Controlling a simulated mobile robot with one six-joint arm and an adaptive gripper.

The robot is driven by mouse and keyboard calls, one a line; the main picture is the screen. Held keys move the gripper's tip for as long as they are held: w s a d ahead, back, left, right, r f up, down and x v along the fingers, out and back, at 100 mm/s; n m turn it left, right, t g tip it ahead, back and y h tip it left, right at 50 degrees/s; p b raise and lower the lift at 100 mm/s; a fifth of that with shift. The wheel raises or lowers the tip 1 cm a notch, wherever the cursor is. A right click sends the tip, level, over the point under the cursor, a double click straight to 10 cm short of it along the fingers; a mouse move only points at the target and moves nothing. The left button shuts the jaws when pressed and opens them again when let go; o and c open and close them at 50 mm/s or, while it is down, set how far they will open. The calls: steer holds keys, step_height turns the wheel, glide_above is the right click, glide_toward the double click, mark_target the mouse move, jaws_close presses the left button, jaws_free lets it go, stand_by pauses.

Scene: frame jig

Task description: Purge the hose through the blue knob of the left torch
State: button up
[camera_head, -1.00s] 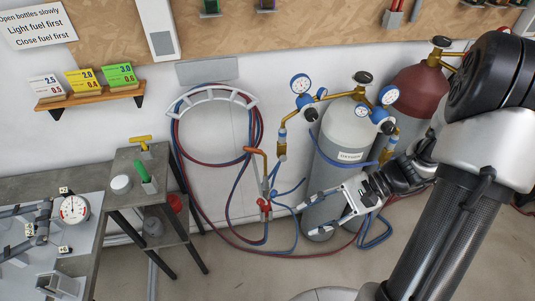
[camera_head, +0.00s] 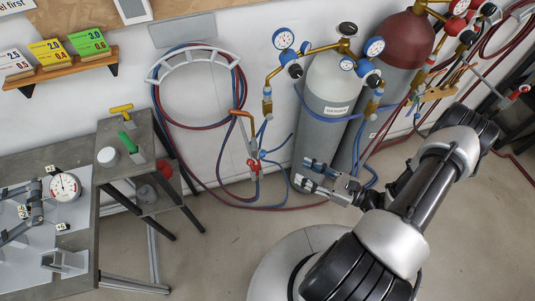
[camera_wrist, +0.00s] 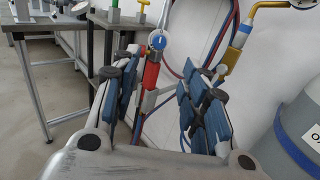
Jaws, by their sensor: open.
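The left torch (camera_head: 252,145) hangs upright by the wall, with an orange bent neck and a red knob (camera_head: 254,165) low on it. In the wrist view a round blue knob (camera_wrist: 158,41) shows at the top of a red part (camera_wrist: 151,70), beyond and between the fingers. The blue knob is too small to make out clearly in the head view. My gripper (camera_head: 306,173) is open and empty, to the right of the torch and in front of the grey oxygen cylinder (camera_head: 325,120). Its blue-padded fingers (camera_wrist: 165,100) frame the torch, apart from it.
Blue and red hoses (camera_head: 160,110) loop over a wall hanger and trail along the floor. Brass regulators with gauges (camera_head: 284,39) top the oxygen cylinder. A maroon cylinder (camera_head: 407,38) stands behind. A small side table (camera_head: 140,135) is at the left. Floor in front is clear.

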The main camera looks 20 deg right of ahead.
mark_target(265, 154)
steer(key=x, duration=1.4)
steer(key=shift+b, duration=0.4)
jaws_close()
steer(key=shift+n, duration=0.3)
steer(key=shift+s+a+f+n+b, duration=0.1)
steer(key=shift+n+b, duration=1.25)
steer(key=shift+n, duration=1.95)
steer(key=shift+s+a+n+b, duration=0.1)
steer(key=shift+n+b, duration=1.2)
steer(key=shift+n, duration=2)
